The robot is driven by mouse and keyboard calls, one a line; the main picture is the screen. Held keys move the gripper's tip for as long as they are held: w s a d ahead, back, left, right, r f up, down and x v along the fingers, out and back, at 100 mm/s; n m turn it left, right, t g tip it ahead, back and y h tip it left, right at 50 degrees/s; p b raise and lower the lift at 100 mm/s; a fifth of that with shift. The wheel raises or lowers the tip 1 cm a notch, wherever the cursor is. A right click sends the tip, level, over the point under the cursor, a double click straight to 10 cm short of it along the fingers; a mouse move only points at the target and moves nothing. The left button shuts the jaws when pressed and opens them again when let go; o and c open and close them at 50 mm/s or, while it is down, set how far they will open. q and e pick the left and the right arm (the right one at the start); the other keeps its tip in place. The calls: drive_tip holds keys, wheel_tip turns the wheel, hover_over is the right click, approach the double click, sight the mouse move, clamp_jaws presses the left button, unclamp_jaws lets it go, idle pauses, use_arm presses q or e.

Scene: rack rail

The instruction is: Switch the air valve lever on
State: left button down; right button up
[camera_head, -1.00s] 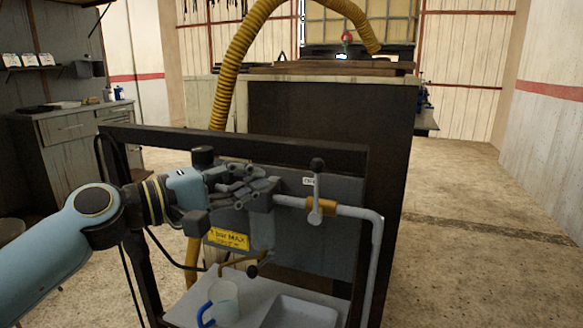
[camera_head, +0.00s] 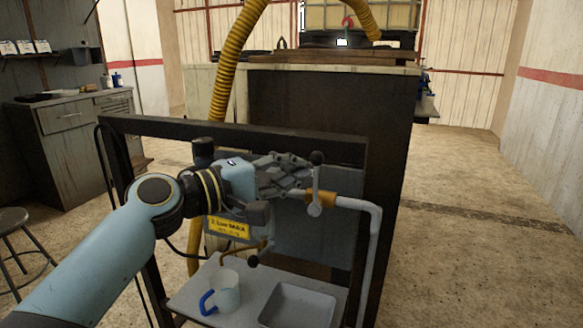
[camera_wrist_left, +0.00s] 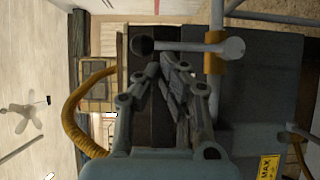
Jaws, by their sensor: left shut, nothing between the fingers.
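The air valve lever (camera_head: 317,180) is a grey handle with a black knob on top, standing upright on a brass valve body (camera_head: 322,198) in a grey pipe. In the left wrist view the lever (camera_wrist_left: 185,46) lies across the top of the picture, its black knob at the left end. My left gripper (camera_head: 305,168) is shut and empty, with its fingertips just left of the lever's upper part. In the left wrist view its fingertips (camera_wrist_left: 166,62) are close by the shaft near the knob; I cannot tell whether they touch. My right gripper is in no view.
A dark frame (camera_head: 240,133) surrounds the grey panel with a yellow label (camera_head: 228,228). Below, a shelf holds a mug with a blue handle (camera_head: 226,292) and a grey tray (camera_head: 298,290). A yellow hose (camera_head: 223,90) rises behind. Open floor lies to the right.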

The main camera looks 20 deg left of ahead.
use_arm(q)
drive_tip(key=shift+d+r+m+p, duration=0.15)
drive_tip(key=shift+d+m+p, duration=0.15)
drive_tip(key=shift+p, duration=0.25)
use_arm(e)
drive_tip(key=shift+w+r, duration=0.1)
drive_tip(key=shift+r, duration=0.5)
use_arm(q)
drive_tip(key=shift+g, duration=0.3)
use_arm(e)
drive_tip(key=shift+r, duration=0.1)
